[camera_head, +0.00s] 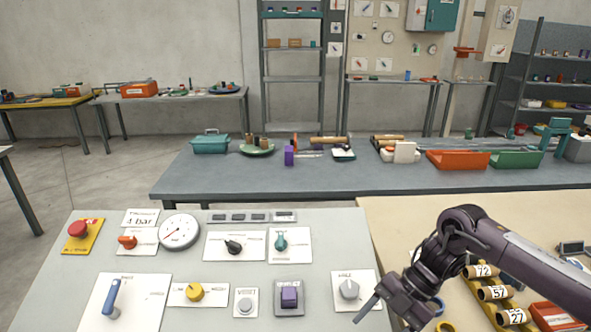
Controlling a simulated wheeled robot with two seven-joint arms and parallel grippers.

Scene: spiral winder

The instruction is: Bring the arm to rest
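My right arm comes in from the right edge, and its dark gripper (378,314) is low in the picture, at the right edge of the pale control panel (225,280). One thin finger points down and left, just below the grey knob (349,289). The rest of the gripper is cut off by the lower edge, so its opening does not show clearly. I cannot tell whether it touches the panel. My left arm and gripper are not in view.
The panel carries a red button (78,229), a gauge (179,232), a blue lever (112,300) and several knobs. Numbered tubes (495,293) and an orange bin (553,316) lie under and beside my forearm. A grey table (250,187) with bins stands behind.

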